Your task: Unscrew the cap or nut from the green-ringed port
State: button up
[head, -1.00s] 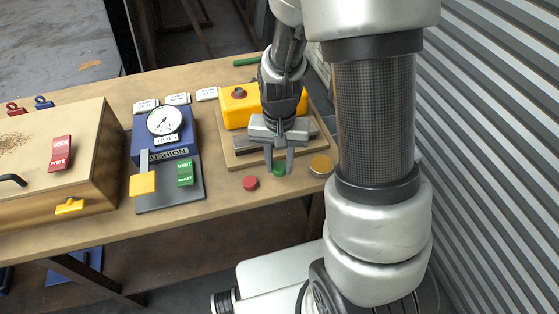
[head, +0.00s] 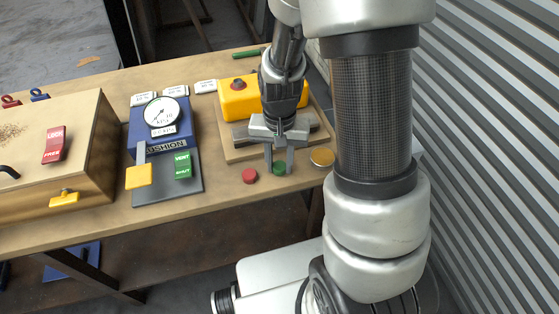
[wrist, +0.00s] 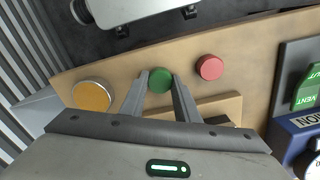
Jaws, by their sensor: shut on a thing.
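A round green cap (head: 279,168) sits near the front edge of the workbench. It also shows in the wrist view (wrist: 160,79). My gripper (head: 279,167) reaches down over it, with one finger on each side, shut on it. In the wrist view my fingertips (wrist: 160,77) flank the cap. Any green ring or port under the cap is hidden, and I cannot tell whether the cap is lifted.
A red round cap (head: 249,176) is left of the green one and a brass-coloured disc (head: 321,156) is right of it. Behind stands a yellow box (head: 239,101) on a wooden board. A gauge block (head: 162,130) with a VENT/SHUT lever (head: 183,165) is further left.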

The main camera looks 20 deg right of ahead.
jog(key=shift+f, duration=0.2)
dwell(0.4)
jog(key=o, duration=1.2)
notch_tip(320, 180, up, 18)
jog(key=p, duration=0.3)
jog(key=shift+f, duration=0.2)
grip_shut()
dwell(0.8)
